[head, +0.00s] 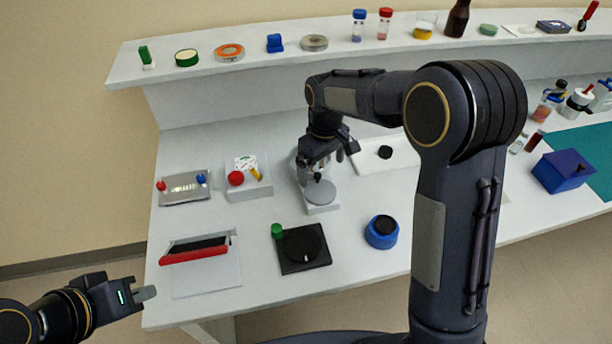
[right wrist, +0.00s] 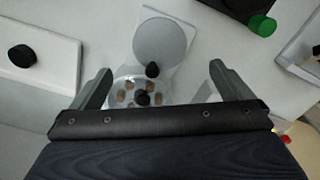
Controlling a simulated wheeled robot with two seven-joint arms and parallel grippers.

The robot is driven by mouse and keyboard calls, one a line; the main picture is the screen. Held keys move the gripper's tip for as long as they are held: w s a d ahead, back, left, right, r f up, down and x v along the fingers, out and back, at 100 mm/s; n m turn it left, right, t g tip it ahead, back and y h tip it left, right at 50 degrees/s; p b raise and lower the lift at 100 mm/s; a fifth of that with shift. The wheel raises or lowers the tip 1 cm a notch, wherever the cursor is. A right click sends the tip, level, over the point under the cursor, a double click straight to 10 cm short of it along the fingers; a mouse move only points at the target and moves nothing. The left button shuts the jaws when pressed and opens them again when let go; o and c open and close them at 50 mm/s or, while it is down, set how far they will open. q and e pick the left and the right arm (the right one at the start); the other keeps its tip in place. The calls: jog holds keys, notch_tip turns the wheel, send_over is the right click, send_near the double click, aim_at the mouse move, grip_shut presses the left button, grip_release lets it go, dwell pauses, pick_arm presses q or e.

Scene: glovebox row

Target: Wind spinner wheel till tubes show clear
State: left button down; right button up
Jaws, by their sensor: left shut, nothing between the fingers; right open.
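The spinner stands on a pale grey base (head: 322,208) in the middle of the bench, with a flat grey disc at its front end. In the right wrist view its clear round wheel (right wrist: 122,84) holds several brownish tubes (right wrist: 128,98). A black hub (right wrist: 142,99) and a black knob (right wrist: 152,70) show on the wheel. My right gripper (right wrist: 160,70) is open above the wheel, one finger on each side, with nothing held; whether it touches is unclear. In the head view it hides much of the wheel. My left gripper (head: 146,293) is shut and empty, off the bench's front left edge.
Around the spinner are a red-button box (head: 262,185), a black dial plate (head: 291,264) with green knob, a blue-based jar (head: 381,239) and a white plate (head: 372,165) with black knob. A red-handled tray (head: 195,256) lies front left. A raised shelf (head: 345,53) runs behind.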

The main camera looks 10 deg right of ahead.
aim_at(320, 190)
jog(key=shift+w+a+f, duration=0.1)
jog(key=shift+w+f, duration=0.05)
jog(key=shift+f, duration=0.15)
notch_tip(320, 190, down, 7)
jog(key=shift+f+p, duration=0.15)
jog(key=shift+p, duration=0.35)
jog(key=c, duration=1)
jog(key=shift+m, duration=0.3)
